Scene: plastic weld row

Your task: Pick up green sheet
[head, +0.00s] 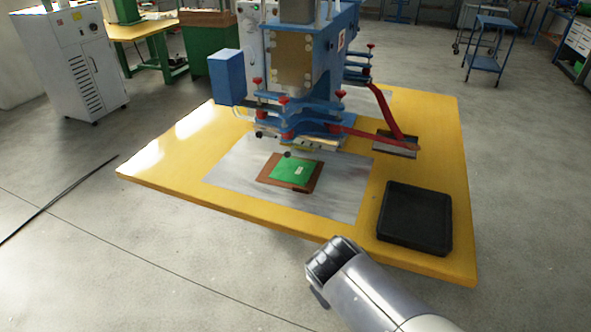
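The green sheet (292,171) lies flat on a brown board (304,186) under the front of the blue press. The board rests on a grey metal plate (337,203) set on the yellow table. A small pale mark shows on the sheet. My arm reaches in from the bottom right, and its dark end (333,260) is in front of the table's near edge, well apart from the sheet. My gripper's fingers cannot be made out, so I cannot tell whether it is open or shut.
The blue press (310,62) with red knobs and red hoses stands just behind and above the sheet. A black tray (415,218) sits at the table's right front. The yellow table's (160,178) left front is clear. A dark cable (55,205) lies on the floor at left.

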